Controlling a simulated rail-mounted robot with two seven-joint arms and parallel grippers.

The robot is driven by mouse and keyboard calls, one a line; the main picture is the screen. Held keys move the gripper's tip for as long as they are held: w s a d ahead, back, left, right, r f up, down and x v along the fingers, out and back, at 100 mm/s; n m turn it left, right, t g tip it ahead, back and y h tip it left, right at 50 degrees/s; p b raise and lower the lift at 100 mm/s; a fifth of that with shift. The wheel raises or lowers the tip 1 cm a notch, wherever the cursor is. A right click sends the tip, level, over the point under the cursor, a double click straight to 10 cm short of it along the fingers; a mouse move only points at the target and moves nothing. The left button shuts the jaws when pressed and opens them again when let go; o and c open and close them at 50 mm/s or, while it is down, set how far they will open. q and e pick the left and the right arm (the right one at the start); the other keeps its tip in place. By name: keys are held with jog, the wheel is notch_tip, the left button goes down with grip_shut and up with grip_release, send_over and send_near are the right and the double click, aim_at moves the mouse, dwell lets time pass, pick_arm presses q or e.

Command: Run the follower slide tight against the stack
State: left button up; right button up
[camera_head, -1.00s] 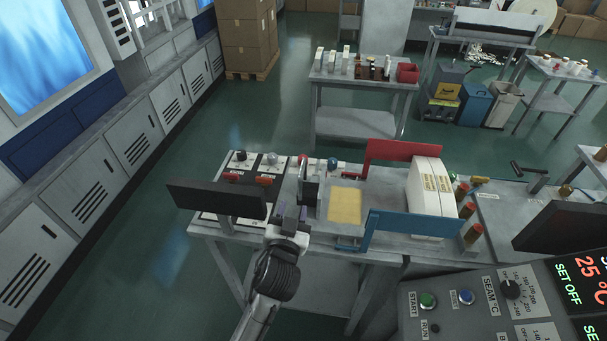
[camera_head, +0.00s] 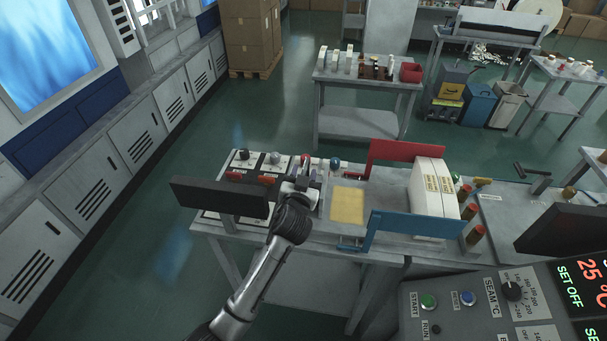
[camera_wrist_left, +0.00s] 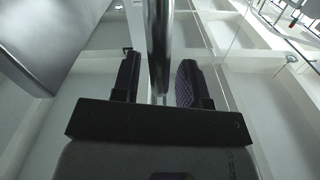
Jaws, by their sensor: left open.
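The stack (camera_head: 425,187) is a pair of white blocks with yellow labels, standing upright between a red side plate (camera_head: 405,151) and a blue side plate (camera_head: 415,224) on the bench. My left gripper (camera_head: 303,180) is at the bench's left part, well left of the stack, with the yellow patch (camera_head: 347,205) between them. Its fingers are mostly hidden by my wrist in the head view. In the left wrist view the open gripper (camera_wrist_left: 158,82) has a shiny metal post (camera_wrist_left: 159,45) between its fingers. I cannot tell whether this post belongs to the follower slide. My right gripper is out of view.
A dark panel (camera_head: 220,197) stands on the bench left of my wrist. Control boxes with knobs (camera_head: 272,158) sit behind it. Several brown-red cylinders (camera_head: 474,234) stand right of the stack. A control console (camera_head: 470,310) fills the lower right.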

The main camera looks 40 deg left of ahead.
pick_arm(q)
jog(key=shift+c, duration=0.2)
grip_shut()
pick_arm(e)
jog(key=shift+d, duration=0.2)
